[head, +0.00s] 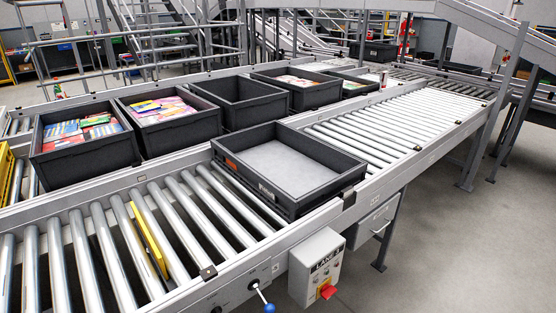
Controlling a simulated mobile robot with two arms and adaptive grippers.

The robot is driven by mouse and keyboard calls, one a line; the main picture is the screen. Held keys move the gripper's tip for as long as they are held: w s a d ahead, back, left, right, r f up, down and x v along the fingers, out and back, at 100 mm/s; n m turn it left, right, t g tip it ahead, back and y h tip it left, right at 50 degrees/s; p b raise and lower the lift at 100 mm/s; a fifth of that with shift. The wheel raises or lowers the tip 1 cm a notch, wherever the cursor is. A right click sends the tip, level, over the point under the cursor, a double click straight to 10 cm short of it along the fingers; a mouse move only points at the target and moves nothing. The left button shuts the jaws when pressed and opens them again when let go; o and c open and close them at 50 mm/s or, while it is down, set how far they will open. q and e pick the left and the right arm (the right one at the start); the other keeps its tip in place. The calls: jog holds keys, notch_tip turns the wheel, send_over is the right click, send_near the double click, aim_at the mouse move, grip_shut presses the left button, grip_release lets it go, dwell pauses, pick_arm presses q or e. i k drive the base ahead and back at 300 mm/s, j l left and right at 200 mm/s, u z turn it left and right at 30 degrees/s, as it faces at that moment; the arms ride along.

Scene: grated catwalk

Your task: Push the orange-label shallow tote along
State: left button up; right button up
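The shallow tote (325,190) is dark grey and open, with a light, empty floor. It stands on the near roller lane, right of the picture's middle. Neither of my grippers is in the head view, and nothing touches the tote from my side.
Bare rollers (410,121) run beyond the tote. A yellow bar (149,240) lies among the near rollers. Deep totes, some filled with colourful packets (167,108), line the back lane. A lane control box (317,268) with a red switch hangs on the front rail.

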aim_at(293, 184)
jog(key=l+u, duration=0.15)
jog(key=u, duration=0.55)
jog(key=l+u, duration=0.45)
jog(key=l, duration=0.35)
jog(key=k+l+u, duration=0.1)
jog(key=l+u, duration=0.4)
jog(key=l, duration=0.25)
